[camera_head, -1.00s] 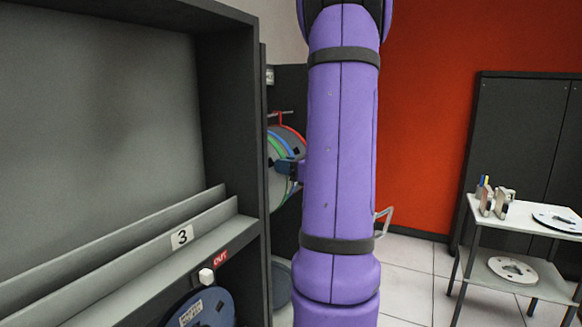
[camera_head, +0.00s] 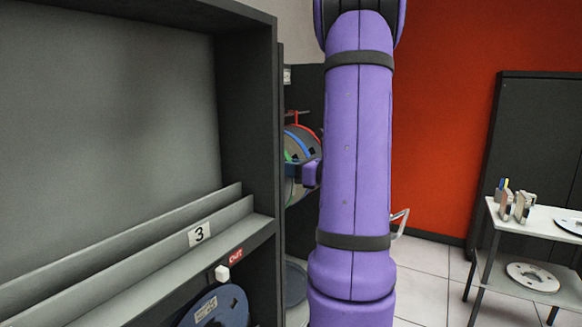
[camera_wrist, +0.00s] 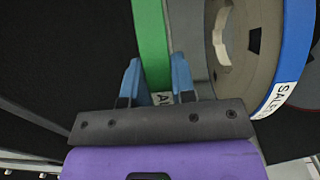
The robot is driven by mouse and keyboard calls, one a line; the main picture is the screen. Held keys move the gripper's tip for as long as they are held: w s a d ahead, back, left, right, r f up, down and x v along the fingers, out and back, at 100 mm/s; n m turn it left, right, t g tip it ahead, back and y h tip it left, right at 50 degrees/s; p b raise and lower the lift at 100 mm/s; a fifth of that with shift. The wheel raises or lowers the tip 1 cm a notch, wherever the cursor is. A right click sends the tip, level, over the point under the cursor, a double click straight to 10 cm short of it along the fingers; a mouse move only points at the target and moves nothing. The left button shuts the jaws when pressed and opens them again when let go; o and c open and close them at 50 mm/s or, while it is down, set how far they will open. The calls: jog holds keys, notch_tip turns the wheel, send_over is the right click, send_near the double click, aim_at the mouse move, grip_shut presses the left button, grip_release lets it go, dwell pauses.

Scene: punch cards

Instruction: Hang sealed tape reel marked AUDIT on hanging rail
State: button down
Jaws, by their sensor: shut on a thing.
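My gripper (camera_wrist: 157,70) is shut on a reel with a green band (camera_wrist: 150,35). A white label on that band shows letters like "AU", partly hidden between the blue fingers. In the head view my gripper (camera_head: 293,172) is at the reels behind the dark cabinet side, with the green band (camera_head: 288,157) just left of a blue band (camera_head: 298,143) and a red one (camera_head: 306,130). A short rail (camera_head: 298,113) shows above them, partly hidden. I cannot tell whether the green reel touches the rail.
A blue-banded reel (camera_wrist: 293,50) with a label starting "SAL" is close on the right in the wrist view. The dark cabinet side (camera_head: 247,120) stands close left of the reels. A white side table (camera_head: 545,235) stands at the far right.

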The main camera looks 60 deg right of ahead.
jog(key=c, duration=0.9)
grip_release()
jog(key=shift+o, duration=0.2)
jog(key=shift+s, duration=0.15)
jog(key=s, duration=1)
jog(key=shift+s+d, duration=0.3)
jog(key=shift+d, duration=0.1)
